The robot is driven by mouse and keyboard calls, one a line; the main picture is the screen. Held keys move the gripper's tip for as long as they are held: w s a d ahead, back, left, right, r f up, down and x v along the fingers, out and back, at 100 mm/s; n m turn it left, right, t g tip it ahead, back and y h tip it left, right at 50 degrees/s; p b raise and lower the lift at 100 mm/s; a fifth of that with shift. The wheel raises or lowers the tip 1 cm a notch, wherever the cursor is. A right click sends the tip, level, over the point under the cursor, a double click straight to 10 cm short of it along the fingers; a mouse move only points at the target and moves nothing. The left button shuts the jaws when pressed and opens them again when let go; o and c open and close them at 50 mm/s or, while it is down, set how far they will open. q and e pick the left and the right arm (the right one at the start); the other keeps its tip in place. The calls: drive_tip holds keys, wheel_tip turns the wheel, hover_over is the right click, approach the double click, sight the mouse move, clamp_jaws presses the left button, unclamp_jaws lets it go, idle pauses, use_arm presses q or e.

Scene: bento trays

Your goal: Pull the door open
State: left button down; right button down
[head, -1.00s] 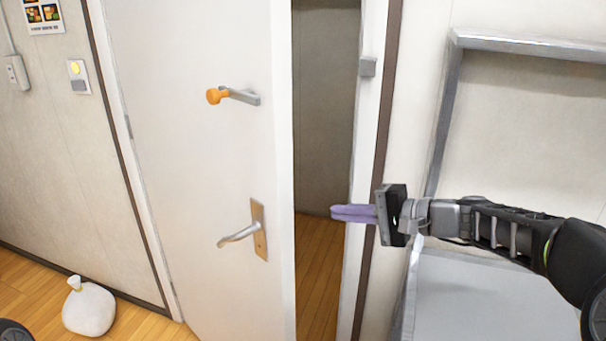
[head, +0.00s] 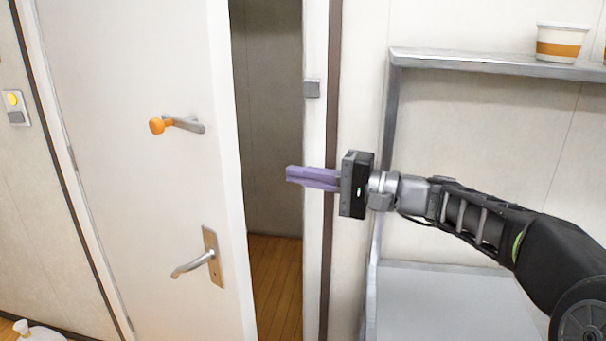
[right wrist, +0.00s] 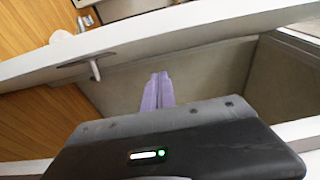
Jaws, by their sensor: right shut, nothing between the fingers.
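The white door (head: 130,130) stands partly open, with a gap between its edge and the frame on the right. It carries a silver lever handle (head: 192,265) low down and a grey latch bar with an orange knob (head: 157,125) higher up. My right gripper (head: 288,174) has purple fingers, shut and empty, pointing left in front of the door frame and gap. In the right wrist view the shut fingers (right wrist: 157,92) point toward the opening beside the door's edge (right wrist: 200,45). The left gripper is not in view.
A metal shelf unit (head: 470,60) stands right of the door frame, with a striped cup (head: 560,42) on top. A white bag (head: 40,333) lies on the floor at lower left. Wooden floor (head: 275,285) shows through the gap.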

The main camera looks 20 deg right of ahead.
drive_tip(key=w+a+p, duration=0.2)
drive_tip(key=w+a, duration=0.1)
drive_tip(key=a, duration=0.5)
drive_tip(key=shift+w+a, duration=0.15)
drive_tip(key=shift+a, duration=0.15)
drive_tip(key=shift+a, duration=0.1)
